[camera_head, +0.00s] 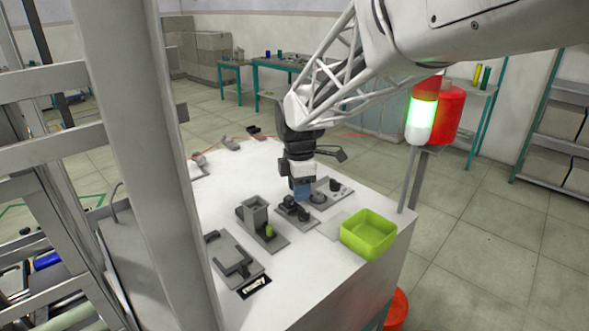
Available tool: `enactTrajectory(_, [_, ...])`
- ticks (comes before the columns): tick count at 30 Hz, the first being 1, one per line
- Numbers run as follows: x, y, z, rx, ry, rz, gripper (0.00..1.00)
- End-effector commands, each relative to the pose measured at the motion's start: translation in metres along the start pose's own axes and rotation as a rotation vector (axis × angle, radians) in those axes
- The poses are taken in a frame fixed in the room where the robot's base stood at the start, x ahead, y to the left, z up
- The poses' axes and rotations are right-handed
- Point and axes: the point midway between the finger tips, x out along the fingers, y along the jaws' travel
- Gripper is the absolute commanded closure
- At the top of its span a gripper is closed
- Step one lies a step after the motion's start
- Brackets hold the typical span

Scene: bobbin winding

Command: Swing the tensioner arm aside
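My gripper (301,195) points down over the white worktable (330,295), just above a small dark grey fixture (291,209). A blue block shows at its lower end; I cannot tell whether it is part of the gripper or a held thing. The fingertips are too small and covered to show if they are open or shut, or touching the fixture. The tensioner arm cannot be picked out with certainty; it may be on this fixture or on the grey plate (341,199) with dark pegs to its right.
A grey hopper-like block (255,213) with a yellow-green cylinder (269,230) stands left of the gripper. A grey plate with a bracket (233,264) lies nearer. A lime-green bin (369,234) sits at the right edge, near a lit signal lamp (421,119) on a post.

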Motion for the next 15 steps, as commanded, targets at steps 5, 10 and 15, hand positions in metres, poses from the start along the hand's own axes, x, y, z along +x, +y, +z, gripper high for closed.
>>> enactTrajectory(5, [-0.003,0.0,0.0,0.0,0.0,0.0,0.64])
enactTrajectory(10, [-0.011,0.0,0.0,0.0,0.0,0.0,0.64])
enactTrajectory(15, [-0.023,0.0,0.0,0.0,0.0,0.0,0.64])
